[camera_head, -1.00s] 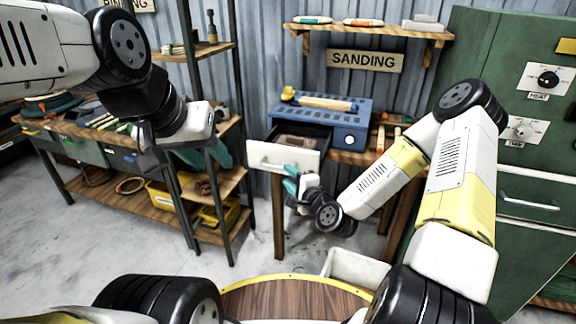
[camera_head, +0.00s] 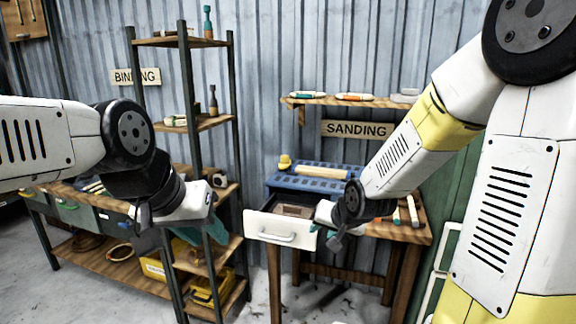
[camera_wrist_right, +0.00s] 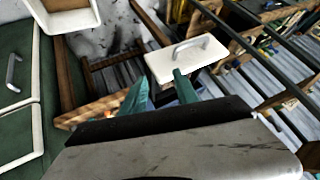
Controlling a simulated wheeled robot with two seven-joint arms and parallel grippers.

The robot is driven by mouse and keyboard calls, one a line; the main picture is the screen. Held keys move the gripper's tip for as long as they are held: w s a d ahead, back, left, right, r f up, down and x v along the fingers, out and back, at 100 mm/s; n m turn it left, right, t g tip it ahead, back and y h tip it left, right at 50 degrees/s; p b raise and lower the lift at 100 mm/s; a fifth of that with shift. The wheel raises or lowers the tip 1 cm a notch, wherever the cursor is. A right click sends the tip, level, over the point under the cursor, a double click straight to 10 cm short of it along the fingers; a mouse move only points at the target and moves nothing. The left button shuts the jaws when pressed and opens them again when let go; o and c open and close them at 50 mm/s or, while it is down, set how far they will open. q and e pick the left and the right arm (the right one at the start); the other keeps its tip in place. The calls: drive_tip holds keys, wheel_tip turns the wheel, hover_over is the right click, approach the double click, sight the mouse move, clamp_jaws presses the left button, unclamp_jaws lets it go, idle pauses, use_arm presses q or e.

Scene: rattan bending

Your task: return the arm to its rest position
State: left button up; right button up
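My right gripper (camera_head: 318,228) is at the right edge of the white drawer front (camera_head: 262,228) in the head view; its teal fingers are partly hidden by the wrist. In the right wrist view, the fingers of this gripper (camera_wrist_right: 160,78) are apart with nothing between them. The drawer handle (camera_wrist_right: 190,46) lies beyond the fingertips, and contact is not visible. The drawer is pulled out, with a brown item (camera_head: 294,211) inside. My left gripper (camera_head: 195,238) hangs in front of the shelf rack at left, its teal fingers pointing down, apart and empty.
The sanding table (camera_head: 400,232) carries a blue machine (camera_head: 310,182) and small tools. A shelf rack (camera_head: 186,125) and a low workbench (camera_head: 60,255) stand at left. A green cabinet (camera_wrist_right: 15,60) is close to the right arm. Some floor (camera_head: 100,305) is clear.

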drive_tip(key=s+d+r+n+g, duration=0.1)
drive_tip(key=s+d+r, duration=0.1)
drive_tip(key=s+r, duration=0.4)
drive_tip(key=s+d+r+n+g, duration=0.1)
drive_tip(key=s+d+r, duration=0.2)
drive_tip(key=s+r, duration=0.4)
drive_tip(key=s, duration=0.7)
drive_tip(key=shift+n+h, duration=0.3)
drive_tip(key=shift+n, duration=0.1)
